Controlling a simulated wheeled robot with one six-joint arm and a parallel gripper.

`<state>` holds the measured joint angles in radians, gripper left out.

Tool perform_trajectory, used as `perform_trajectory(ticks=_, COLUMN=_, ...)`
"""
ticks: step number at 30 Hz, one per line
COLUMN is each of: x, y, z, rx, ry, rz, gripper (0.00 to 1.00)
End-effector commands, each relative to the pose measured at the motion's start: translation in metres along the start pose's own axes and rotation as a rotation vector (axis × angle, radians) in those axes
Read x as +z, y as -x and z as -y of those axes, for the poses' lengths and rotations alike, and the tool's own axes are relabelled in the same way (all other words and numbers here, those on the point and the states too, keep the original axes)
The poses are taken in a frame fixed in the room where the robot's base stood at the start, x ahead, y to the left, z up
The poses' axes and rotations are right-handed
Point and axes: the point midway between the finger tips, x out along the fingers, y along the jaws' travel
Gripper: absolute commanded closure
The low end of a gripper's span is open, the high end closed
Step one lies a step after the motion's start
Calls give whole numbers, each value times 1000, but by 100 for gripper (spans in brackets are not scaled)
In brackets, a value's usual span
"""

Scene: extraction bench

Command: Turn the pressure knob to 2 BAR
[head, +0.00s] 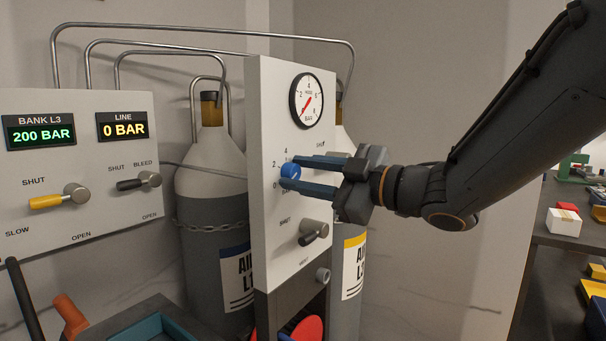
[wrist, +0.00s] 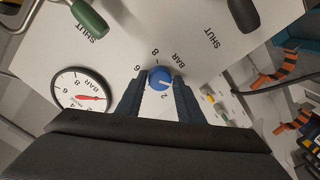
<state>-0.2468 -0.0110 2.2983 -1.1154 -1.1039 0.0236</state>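The blue pressure knob (head: 290,171) sits on the white upright panel (head: 268,235), with printed numbers 0, 2 and 4 around its left side. My gripper (head: 298,173) reaches in from the right, with one finger above the knob and one below it. In the wrist view, the knob (wrist: 160,77) lies between the fingertips of my gripper (wrist: 160,80). I cannot tell whether both fingers touch it. A white pointer mark shows on the knob's face. The round gauge (head: 306,100) above has a red needle pointing to the lower left, near the low end.
A lever (head: 314,231) is below the knob. The left panel (head: 100,180) has displays reading 200 BAR (head: 40,133) and 0 BAR (head: 123,125), with a yellow lever (head: 50,201) and a black lever (head: 135,183). Gas cylinders (head: 212,160) stand behind. A dark shelf (head: 560,240) is at right.

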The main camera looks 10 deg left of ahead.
Motion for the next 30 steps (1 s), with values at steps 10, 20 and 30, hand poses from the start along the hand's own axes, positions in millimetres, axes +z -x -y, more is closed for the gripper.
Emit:
perform_trajectory(ticks=10, x=0, y=0, z=0, rx=-1, ry=-8, rz=1, gripper=95)
perform_trajectory(ticks=20, x=-1, y=0, z=0, rx=-4, ry=-143, rz=3, gripper=95)
perform_trajectory(ticks=30, x=-2, y=0, z=-1, rx=-5, ry=-446, rz=4, gripper=95)
